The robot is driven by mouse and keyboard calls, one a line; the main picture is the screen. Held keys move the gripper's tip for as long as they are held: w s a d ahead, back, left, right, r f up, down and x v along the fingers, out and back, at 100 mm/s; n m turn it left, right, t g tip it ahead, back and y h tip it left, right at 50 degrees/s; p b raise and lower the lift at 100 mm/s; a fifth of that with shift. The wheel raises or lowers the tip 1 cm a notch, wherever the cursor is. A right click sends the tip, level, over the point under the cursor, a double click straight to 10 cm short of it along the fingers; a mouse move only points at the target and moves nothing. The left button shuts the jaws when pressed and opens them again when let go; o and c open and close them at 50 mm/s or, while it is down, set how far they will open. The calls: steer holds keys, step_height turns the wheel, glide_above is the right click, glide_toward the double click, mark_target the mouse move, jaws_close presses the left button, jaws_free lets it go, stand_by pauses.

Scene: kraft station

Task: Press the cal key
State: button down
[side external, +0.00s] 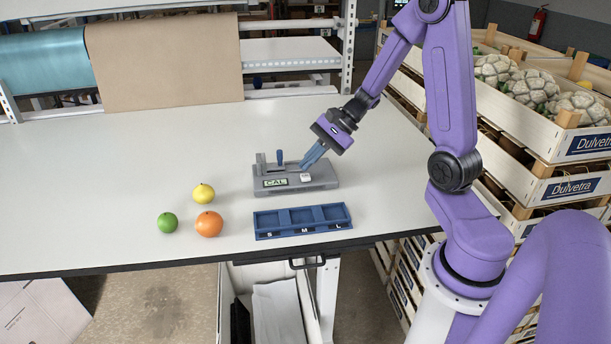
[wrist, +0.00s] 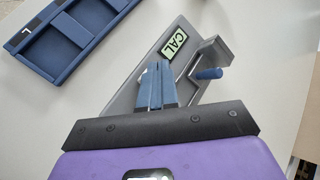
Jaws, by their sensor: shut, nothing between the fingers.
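A grey device (side external: 322,181) stands on the table, with a small display (side external: 275,183) reading CAL on its front left. A white key (side external: 306,177) sits on its top, right of the display. A blue-handled lever (side external: 280,156) stands at its left end. My gripper (side external: 305,163) is shut and empty, its blue fingertips just above and behind the white key; I cannot tell whether they touch it.
A blue tray (side external: 302,230) with three compartments marked S, M and L lies in front of the device. A lemon (side external: 203,193), a lime (side external: 167,223) and an orange (side external: 209,224) lie to the left. Crates (side external: 565,145) stand at the right. The left tabletop is clear.

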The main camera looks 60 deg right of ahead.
mark_target(309, 175)
steer(key=shift+f, duration=0.1)
steer(key=shift+f, duration=0.35)
steer(key=shift+f, duration=0.4)
stand_by(0.7)
steer(key=shift+r, duration=0.15)
stand_by(0.3)
steer(key=shift+r, duration=0.7)
steer(key=shift+r, duration=2.5)
